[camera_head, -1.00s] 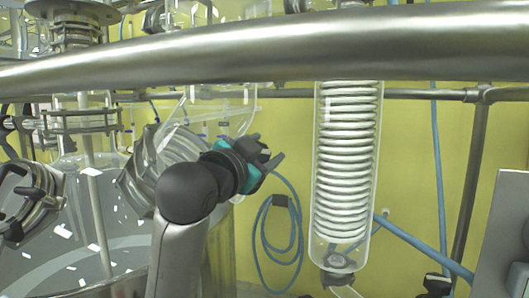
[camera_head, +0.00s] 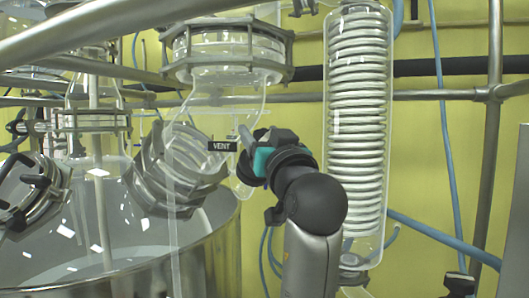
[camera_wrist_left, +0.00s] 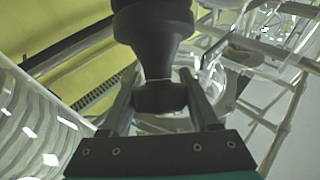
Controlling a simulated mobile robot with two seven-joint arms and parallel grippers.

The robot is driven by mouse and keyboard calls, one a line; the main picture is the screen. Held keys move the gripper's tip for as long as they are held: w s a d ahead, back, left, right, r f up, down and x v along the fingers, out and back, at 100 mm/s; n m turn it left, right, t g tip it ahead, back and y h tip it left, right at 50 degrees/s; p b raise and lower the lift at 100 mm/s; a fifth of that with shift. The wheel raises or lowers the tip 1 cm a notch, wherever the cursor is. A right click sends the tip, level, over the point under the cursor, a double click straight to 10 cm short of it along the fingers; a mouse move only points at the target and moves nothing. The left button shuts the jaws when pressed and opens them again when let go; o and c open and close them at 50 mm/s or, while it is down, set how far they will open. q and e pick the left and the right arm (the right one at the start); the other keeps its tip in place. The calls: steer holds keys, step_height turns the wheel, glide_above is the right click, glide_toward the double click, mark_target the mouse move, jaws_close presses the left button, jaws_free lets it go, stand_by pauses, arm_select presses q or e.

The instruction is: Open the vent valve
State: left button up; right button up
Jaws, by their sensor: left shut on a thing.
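A black label reading VENT (camera_head: 222,146) shows in the head view, in front of the glass vessel neck and just left of my left gripper (camera_head: 250,145). My left gripper, dark with a teal part, points left at the end of my grey arm. In the left wrist view, its two fingers (camera_wrist_left: 163,100) are shut on the dark block-shaped end of a black tapered part, which I take to be the vent valve handle (camera_wrist_left: 160,97). The angle of the valve is hard to tell. My right gripper is out of view.
A glass condenser with a white coil (camera_head: 358,120) stands close to the right of my arm. A clamped glass flange (camera_head: 228,50) is above the gripper. A large reactor vessel (camera_head: 205,245) is at the left. Metal pipes (camera_head: 440,96) cross behind.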

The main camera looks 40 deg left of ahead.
arm_select(q)
steer(key=n+g+b, duration=0.1)
steer(key=n+g+y+b, duration=0.1)
steer(key=n+g, duration=0.1)
steer(key=n+g+y+b, duration=0.1)
steer(key=shift+s+f+n+g, duration=0.2)
steer(key=shift+f+n+g, duration=0.1)
steer(key=shift+n, duration=0.1)
steer(key=n+g, duration=0.1)
steer(key=n+g+b, duration=0.1)
steer(key=n+g, duration=0.1)
steer(key=shift+s+a+r+y, duration=0.15)
steer(key=shift+s+y, duration=0.05)
steer(key=shift+y, duration=0.1)
steer(key=n+g, duration=0.2)
steer(key=shift+s+n+g+b, duration=0.2)
steer(key=shift+n+g+b, duration=0.1)
steer(key=shift+g, duration=0.1)
steer(key=shift+s+n+g+h, duration=0.2)
steer(key=shift+n+g+h, duration=0.25)
steer(key=shift+n+g, duration=0.6)
steer(key=shift+s+n+g+h, duration=0.15)
steer(key=shift+n+g+h, duration=0.3)
steer(key=shift+n+g, duration=0.55)
steer(key=shift+g, duration=0.25)
steer(key=o, duration=1.4)
steer(key=shift+a, duration=0.1)
